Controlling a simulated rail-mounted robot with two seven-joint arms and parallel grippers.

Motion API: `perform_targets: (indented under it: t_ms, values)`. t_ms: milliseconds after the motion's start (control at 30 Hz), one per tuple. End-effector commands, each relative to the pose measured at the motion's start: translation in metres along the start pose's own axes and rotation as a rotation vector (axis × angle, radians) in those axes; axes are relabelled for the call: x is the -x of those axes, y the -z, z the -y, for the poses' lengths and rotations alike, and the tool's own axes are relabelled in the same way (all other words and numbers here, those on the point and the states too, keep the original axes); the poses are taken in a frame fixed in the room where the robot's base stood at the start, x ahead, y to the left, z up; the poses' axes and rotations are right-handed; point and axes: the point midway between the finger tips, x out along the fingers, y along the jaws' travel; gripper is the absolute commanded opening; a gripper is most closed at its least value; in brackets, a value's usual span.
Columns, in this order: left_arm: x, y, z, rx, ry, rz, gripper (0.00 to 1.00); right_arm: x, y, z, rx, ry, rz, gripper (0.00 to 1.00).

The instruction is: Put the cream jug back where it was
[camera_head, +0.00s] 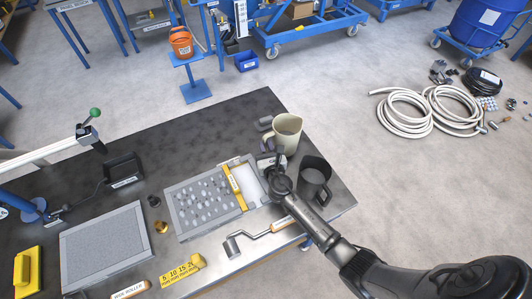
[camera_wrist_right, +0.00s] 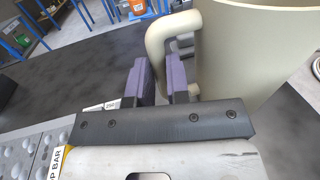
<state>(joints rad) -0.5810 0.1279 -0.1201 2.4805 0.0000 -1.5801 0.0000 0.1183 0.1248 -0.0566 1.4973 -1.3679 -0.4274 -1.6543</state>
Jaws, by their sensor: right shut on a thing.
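The cream jug (camera_head: 289,128) is upright near the far right part of the dark table. In the right wrist view the jug (camera_wrist_right: 250,50) fills the upper right, with its looped handle (camera_wrist_right: 157,38) to the left of its body. My right gripper (camera_head: 270,160) is on the near side of the jug. Its two purple-lined fingers (camera_wrist_right: 167,82) are shut on the handle, which is partly hidden behind them. I cannot tell whether the jug's base touches the table. My left gripper is not in view.
A dark grey jug (camera_head: 315,181) stands close to the right of my gripper. A tray with a dimpled sheet (camera_head: 203,203) and a yellow bar (camera_head: 235,187) lies to the left. A roller (camera_head: 262,235) lies near the front edge. The table's far middle (camera_head: 200,140) is clear.

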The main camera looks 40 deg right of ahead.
Motion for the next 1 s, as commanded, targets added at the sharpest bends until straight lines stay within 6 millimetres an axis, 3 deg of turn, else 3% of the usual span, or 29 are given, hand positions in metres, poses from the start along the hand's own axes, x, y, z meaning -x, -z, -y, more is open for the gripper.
perform_targets:
  t_ms: [200, 667, 700, 1000]
  values:
    - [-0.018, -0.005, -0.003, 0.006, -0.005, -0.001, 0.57, -0.001, 0.025, 0.0, 0.002, 0.0, 0.003, 0.0]
    - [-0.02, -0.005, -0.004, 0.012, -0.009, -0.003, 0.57, -0.001, 0.029, 0.0, 0.003, 0.0, 0.004, 0.0]
    - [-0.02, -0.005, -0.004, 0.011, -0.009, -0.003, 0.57, 0.0, 0.031, 0.0, 0.001, 0.0, -0.001, 0.17]
    - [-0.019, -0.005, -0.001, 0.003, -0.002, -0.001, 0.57, 0.0, 0.03, 0.0, 0.001, 0.0, -0.001, 0.42]
